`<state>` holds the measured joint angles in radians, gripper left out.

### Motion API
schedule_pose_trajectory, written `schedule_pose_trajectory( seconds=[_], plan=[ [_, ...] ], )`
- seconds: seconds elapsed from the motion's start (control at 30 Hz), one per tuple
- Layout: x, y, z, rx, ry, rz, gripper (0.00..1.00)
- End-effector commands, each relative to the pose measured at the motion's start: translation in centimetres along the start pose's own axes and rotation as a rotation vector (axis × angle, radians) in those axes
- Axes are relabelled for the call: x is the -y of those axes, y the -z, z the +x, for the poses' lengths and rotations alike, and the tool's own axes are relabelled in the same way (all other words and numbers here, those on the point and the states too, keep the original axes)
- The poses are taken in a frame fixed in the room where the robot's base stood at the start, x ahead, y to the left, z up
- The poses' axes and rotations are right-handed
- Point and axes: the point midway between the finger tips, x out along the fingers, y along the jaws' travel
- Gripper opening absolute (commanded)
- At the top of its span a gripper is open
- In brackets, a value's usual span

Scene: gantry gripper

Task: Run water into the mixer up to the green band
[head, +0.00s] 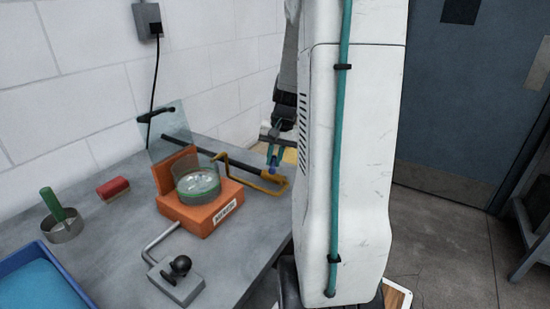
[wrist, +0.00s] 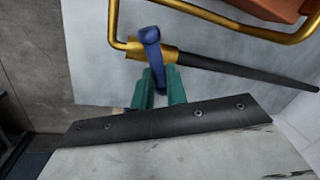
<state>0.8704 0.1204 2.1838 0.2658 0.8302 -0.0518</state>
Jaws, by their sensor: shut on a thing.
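The orange mixer (head: 213,219) stands on the grey bench in the head view, with a clear round bowl (head: 208,166) on top. Pale, bright water or foam shows in the bowl, with a green band (head: 203,196) low on its wall. I cannot tell the exact water level against the band. A brass pipe (head: 262,183) runs from its valve to a spout end above the bowl. My gripper (head: 274,158) is at the valve. In the wrist view its teal fingers (wrist: 160,75) are shut on the blue valve handle (wrist: 151,48).
A black-knobbed grey box (head: 174,288) with a bent rod stands at the bench front. A blue tray (head: 58,277), a metal cup with a green handle (head: 62,230) and a red block (head: 113,188) lie left. A clear panel (head: 170,128) stands behind the mixer.

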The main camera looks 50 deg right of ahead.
Motion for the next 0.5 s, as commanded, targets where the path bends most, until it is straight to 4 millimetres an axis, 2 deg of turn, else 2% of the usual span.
schedule_pose_trajectory(
  seconds=[0.5],
  plan=[
    [0.07, 0.05, -0.02, 0.01, -0.001, -0.056, 0.0]
  ],
)
